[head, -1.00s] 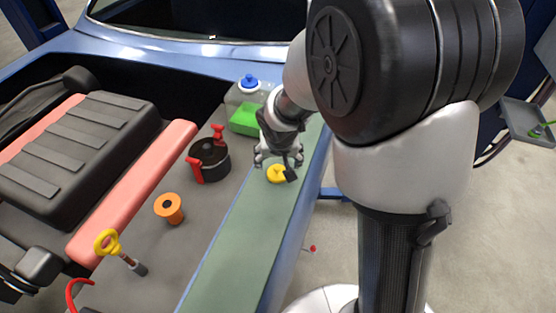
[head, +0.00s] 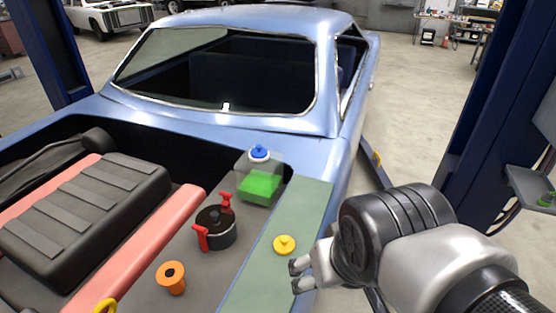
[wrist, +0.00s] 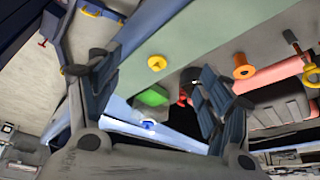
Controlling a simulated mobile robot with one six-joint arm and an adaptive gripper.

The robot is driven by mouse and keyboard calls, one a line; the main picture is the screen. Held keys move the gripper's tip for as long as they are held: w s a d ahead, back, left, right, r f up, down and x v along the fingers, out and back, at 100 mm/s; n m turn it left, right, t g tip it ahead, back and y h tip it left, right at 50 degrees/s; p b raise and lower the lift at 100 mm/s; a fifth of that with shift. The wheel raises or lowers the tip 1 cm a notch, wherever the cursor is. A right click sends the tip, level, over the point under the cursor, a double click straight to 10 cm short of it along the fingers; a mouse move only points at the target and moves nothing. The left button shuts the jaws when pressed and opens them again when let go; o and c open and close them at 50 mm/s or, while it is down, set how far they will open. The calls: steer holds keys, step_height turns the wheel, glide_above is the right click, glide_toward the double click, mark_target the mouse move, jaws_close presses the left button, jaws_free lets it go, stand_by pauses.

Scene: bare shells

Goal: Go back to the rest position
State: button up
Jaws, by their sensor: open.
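My gripper (head: 297,275) is at the lower right of the head view, beside the green fender strip (head: 262,284), with its fingers pointing left. It is open and empty; in the wrist view its fingers (wrist: 155,78) stand wide apart with nothing between them. A round yellow cap (head: 285,245) lies on the green strip, apart from the fingers. The cap also shows in the wrist view (wrist: 157,62), beyond the gap between the fingers.
A black cap with red clips (head: 216,229), an orange funnel-like part (head: 171,277) and a clear reservoir with green liquid (head: 261,187) stand in the engine bay. A blue lift post (head: 500,100) rises at right. Open floor lies right of the car.

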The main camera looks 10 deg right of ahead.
steer(key=shift+s+a+r, duration=0.1)
steer(key=shift+s+a, duration=0.05)
steer(key=shift+s, duration=0.65)
steer(key=shift+s+a, duration=0.1)
steer(key=shift+s, duration=0.7)
